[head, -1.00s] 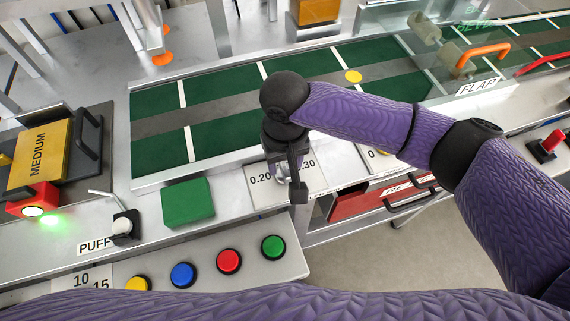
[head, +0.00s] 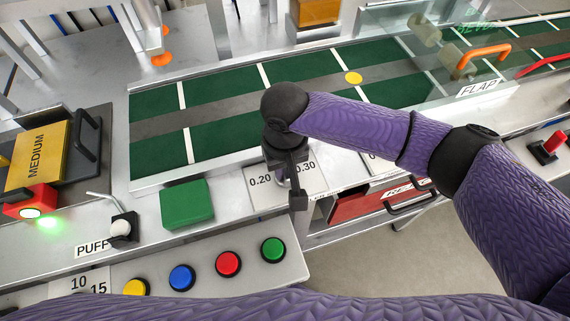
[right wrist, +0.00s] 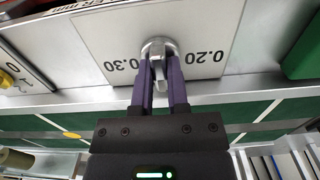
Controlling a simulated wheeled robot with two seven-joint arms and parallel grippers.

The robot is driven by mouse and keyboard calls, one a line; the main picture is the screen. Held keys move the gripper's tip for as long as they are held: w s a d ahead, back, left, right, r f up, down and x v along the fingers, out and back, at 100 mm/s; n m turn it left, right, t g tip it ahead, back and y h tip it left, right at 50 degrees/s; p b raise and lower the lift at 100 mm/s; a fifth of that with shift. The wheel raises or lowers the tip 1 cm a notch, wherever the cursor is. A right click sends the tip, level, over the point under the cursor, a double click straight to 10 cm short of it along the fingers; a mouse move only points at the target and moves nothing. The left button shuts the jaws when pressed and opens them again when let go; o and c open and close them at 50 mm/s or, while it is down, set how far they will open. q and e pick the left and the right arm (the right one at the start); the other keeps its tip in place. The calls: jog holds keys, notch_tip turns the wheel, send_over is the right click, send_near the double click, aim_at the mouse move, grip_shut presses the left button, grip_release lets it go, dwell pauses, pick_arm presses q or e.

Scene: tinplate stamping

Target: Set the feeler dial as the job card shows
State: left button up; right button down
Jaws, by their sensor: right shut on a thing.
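The feeler dial is a small silver knob (right wrist: 158,48) on a pale plate (right wrist: 105,35) marked 0.20 and 0.30. The same plate (head: 262,198) lies at the front edge of the bench in the head view, where my gripper hides the knob. My right gripper (head: 298,192) points down over the plate. In the right wrist view its two fingers (right wrist: 158,72) are closed on the knob, one on each side. The knob's exact setting is hard to read between the fingers. No job card is readable. My left gripper is not in view.
A green block (head: 187,203) lies left of the dial plate. Red, blue, yellow and green buttons (head: 228,264) line the front panel. A PUFF switch (head: 123,228) and a box marked MEDIUM (head: 38,155) stand at left. The green belt (head: 225,97) runs behind; a red drawer (head: 365,203) is at right.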

jog(key=shift+r+n+p, duration=0.25)
jog(key=shift+n+p, duration=1.05)
jog(key=shift+p, duration=0.2)
jog(key=n+p, duration=0.2)
jog(key=n, duration=0.1)
jog(key=shift+f+n+p, duration=0.1)
jog(key=shift+n+p, duration=0.25)
jog(key=shift+n, duration=0.05)
jog(key=n+p, duration=0.1)
jog(key=n, duration=0.2)
jog(key=n+p, duration=0.1)
jog(key=n, duration=0.2)
jog(key=shift+f+n, duration=0.1)
jog(key=shift+n, duration=0.6)
jog(key=shift+p, duration=0.3)
